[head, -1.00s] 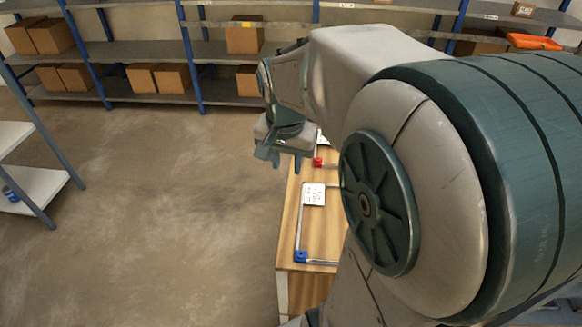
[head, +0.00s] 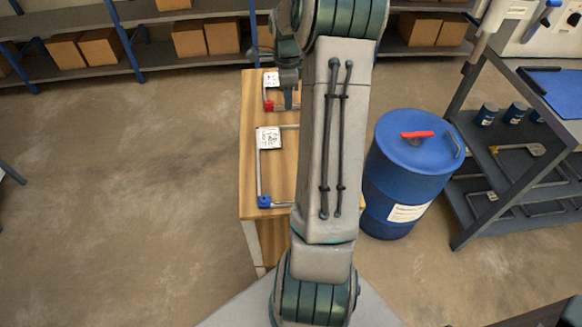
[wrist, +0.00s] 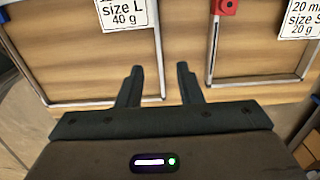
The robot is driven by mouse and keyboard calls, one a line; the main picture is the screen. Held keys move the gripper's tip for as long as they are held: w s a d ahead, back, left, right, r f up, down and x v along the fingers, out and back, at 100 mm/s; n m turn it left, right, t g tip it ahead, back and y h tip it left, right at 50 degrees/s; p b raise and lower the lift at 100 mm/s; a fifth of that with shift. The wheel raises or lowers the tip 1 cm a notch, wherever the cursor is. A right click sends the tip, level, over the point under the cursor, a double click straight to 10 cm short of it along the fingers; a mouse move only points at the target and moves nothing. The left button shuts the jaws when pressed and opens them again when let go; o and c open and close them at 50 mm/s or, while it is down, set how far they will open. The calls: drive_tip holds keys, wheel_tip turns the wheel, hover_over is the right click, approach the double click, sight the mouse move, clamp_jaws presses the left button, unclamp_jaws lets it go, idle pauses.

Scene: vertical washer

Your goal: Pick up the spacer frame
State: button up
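Two thin metal spacer frames lie on the wooden table. The nearer frame (head: 259,180) has a blue corner and a white label; the farther frame has a red corner (head: 268,105) and its own label. In the wrist view, the left frame (wrist: 158,45) has a label reading size L, 40 g. The right frame (wrist: 213,50) has the red corner and a label reading size S, 20 g. My gripper (wrist: 160,70) is open and empty, over the table. In the wrist view, the size L frame's right bar appears between its fingertips; the height above it is unclear. My arm hides the frames' right parts in the head view.
The table (head: 282,160) is narrow. A blue barrel (head: 415,165) with a red item on its lid stands right of it. Farther right is a dark shelf rack (head: 515,152) with cans. Boxed shelving (head: 150,65) lines the back.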

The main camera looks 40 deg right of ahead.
sight(288, 126)
wheel_tip(288, 126, down, 10)
drive_tip(key=shift+a+r, duration=0.1)
drive_tip(key=shift+r, duration=0.15)
drive_tip(key=shift+c, duration=0.3)
clamp_jaws()
